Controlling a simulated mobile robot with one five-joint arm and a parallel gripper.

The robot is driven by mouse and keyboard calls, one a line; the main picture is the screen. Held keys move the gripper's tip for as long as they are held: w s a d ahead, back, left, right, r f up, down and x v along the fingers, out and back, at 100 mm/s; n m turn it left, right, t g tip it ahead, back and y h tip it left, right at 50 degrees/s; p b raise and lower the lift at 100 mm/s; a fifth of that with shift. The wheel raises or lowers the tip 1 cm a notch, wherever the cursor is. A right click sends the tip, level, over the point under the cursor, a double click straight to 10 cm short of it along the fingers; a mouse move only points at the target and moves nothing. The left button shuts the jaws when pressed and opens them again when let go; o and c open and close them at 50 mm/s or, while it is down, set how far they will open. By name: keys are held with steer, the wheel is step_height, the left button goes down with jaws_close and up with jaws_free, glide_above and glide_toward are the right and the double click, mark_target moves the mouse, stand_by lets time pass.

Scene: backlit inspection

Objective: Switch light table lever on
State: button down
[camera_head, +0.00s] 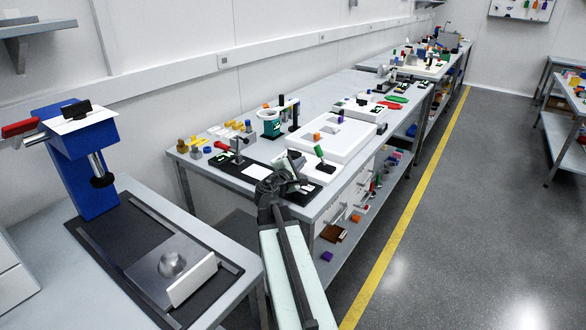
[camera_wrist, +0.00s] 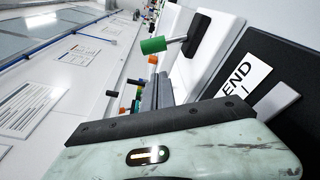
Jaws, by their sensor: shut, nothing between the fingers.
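The lever has a green cylindrical knob (camera_head: 318,150) on a thin metal rod. It rises tilted from a dark base on a small white box (camera_head: 322,173), at the near end of the large white light table (camera_head: 338,140). In the wrist view the green knob (camera_wrist: 154,45) and its rod stand just beyond my fingertips, with the dark base to the right. My gripper (camera_wrist: 158,88) is shut and empty, pointing towards the lever. In the head view my gripper (camera_head: 290,182) is left of the lever and partly hidden by my arm. I see no contact with the lever.
A black mat with a white card (camera_head: 229,169) lies left of my gripper, and an END label (camera_wrist: 246,75) shows close on the right. A teal cup (camera_head: 270,122) and coloured pegs stand behind. A blue press (camera_head: 85,165) stands at far left. The floor aisle at right is clear.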

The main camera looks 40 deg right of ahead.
mark_target(320, 155)
steer(key=d, duration=0.2)
steer(key=s+r+p, duration=0.1)
steer(key=shift+d, duration=0.4)
steer(key=shift+d+r, duration=0.1)
steer(key=shift+d, duration=0.2)
steer(key=shift+w+d, duration=0.1)
steer(key=shift+w, duration=0.05)
steer(key=shift+s+d, duration=0.1)
steer(key=shift+s, duration=0.1)
